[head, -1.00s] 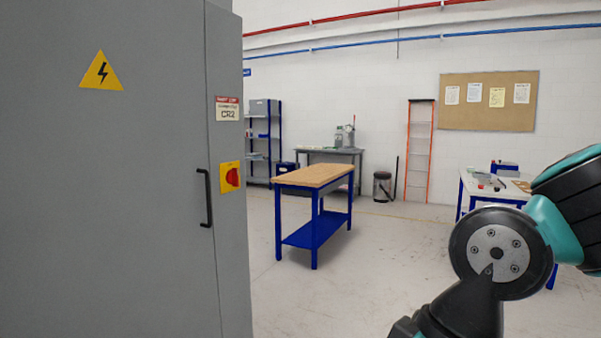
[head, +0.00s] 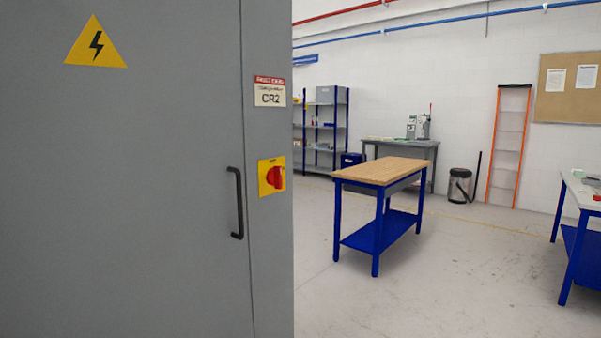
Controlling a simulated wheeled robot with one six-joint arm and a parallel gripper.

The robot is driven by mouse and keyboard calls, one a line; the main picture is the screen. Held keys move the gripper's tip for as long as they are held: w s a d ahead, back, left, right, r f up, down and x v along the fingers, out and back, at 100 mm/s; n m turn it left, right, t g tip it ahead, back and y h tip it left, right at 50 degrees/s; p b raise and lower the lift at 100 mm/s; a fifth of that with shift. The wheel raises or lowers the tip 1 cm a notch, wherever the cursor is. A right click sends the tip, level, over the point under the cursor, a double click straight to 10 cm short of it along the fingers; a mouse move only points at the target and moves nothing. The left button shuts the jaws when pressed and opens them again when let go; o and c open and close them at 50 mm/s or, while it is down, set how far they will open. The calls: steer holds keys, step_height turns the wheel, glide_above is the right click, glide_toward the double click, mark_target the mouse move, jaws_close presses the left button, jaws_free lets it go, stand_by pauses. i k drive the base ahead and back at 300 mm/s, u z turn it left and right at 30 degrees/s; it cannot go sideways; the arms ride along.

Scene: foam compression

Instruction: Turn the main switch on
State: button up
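The main switch (head: 275,178) is a red rotary knob on a yellow plate. Whether the knob stands at on or off is too small to tell. A black door handle (head: 236,203) is just left of the switch. My gripper and arm are not in view.
A wooden-topped blue workbench (head: 382,170) stands right of the cabinet. A shelf rack (head: 328,130), a grey table (head: 400,146), a bin (head: 459,187) and an orange ladder (head: 510,145) are along the back wall. A white table (head: 582,196) is at right. The floor between is clear.

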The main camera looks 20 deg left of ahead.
mark_target(273, 175)
steer(key=u, duration=0.25)
steer(key=i, duration=0.6)
steer(key=u, duration=0.95)
steer(key=i, duration=0.4)
steer(key=u, duration=0.4)
